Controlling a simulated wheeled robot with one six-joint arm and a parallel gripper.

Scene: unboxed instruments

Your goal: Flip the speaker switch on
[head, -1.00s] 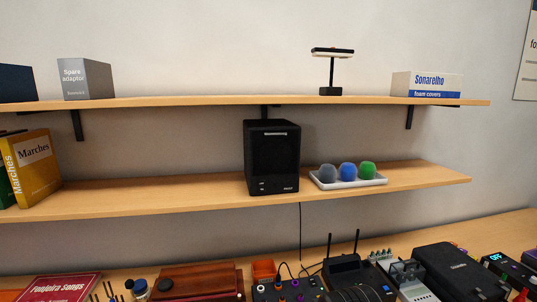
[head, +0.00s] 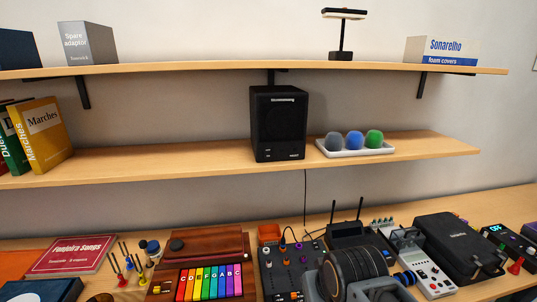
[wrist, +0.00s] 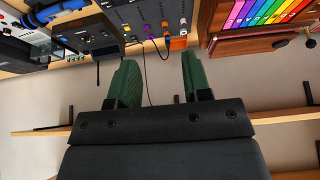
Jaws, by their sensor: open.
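The black speaker (head: 278,128) stands upright on the lower wall shelf (head: 130,165), left of a white tray. Small light marks (head: 267,151) show low on its front, but they are too small to tell a switch or its position. A dark cable hangs below it behind the shelf. My gripper (wrist: 158,78) shows in the wrist view with two green fingers spread apart and nothing between them. The speaker does not show in the wrist view. The gripper's fingers cannot be made out in the head view.
A white tray (head: 356,148) with grey, blue and green foam balls sits close right of the speaker. The upper shelf (head: 200,68) runs above it. Below, the desk is crowded with a mixer (head: 290,268), colored xylophone (head: 210,282) and black case (head: 460,243).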

